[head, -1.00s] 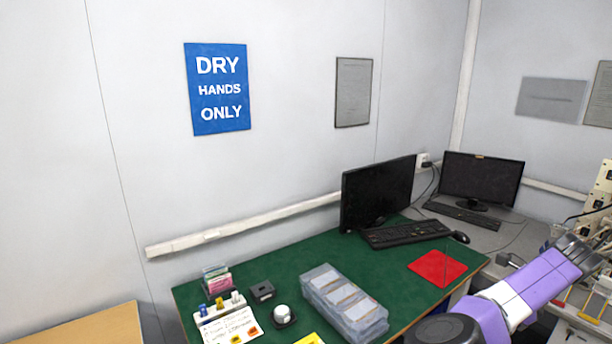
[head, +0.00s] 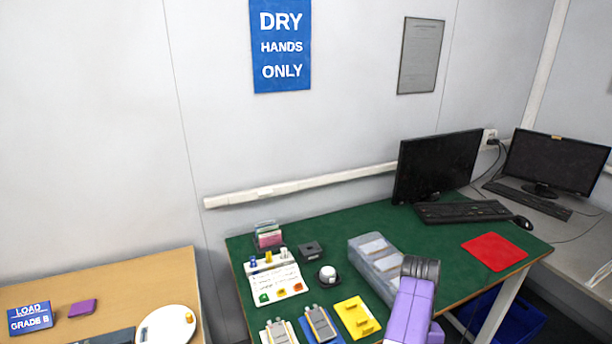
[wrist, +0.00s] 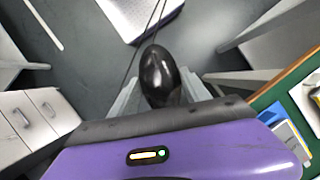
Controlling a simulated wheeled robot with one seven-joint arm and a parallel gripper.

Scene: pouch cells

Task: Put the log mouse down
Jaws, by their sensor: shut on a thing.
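My gripper (wrist: 160,92) is shut on a shiny black mouse (wrist: 158,75), seen in the wrist view between the grey fingers. It hangs over the grey floor, apart from any surface. In the head view my purple arm shows at the lower right; my gripper and the held mouse cannot be made out there. Another dark mouse (head: 523,222) lies by the right edge of the green bench (head: 375,225), right of a black keyboard (head: 463,211). A red mat (head: 495,251) lies flat near the bench's right end.
A monitor (head: 437,166) stands at the back of the bench, and a second monitor (head: 555,160) on the grey desk. A clear box (head: 372,262), a yellow tray (head: 356,318) and a white board (head: 277,284) crowd the bench's left and front. A wooden table (head: 120,285) stands at left.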

